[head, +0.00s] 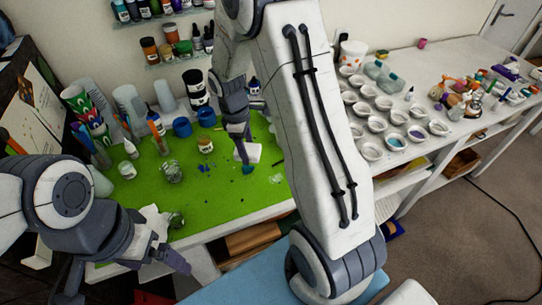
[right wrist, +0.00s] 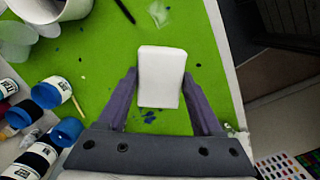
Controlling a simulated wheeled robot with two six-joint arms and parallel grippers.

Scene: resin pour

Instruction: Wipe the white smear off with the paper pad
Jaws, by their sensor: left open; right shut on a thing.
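The white paper pad (right wrist: 161,77) is between the two fingers of my right gripper (right wrist: 162,100), which is shut on it. In the head view the pad (head: 252,153) is at the right gripper (head: 243,153), over the green mat (head: 215,180); whether it touches the mat I cannot tell. A pale whitish patch (right wrist: 159,13), which looks like the smear, lies on the mat beyond the pad in the right wrist view. My left gripper (head: 165,256) is open and empty near the table's front left edge.
Dark blue spots (right wrist: 150,116) mark the mat near the pad. Paint bottles (right wrist: 42,96) and a white cup (right wrist: 62,8) stand to the left in the right wrist view. A dark stick (right wrist: 124,10) lies near the patch.

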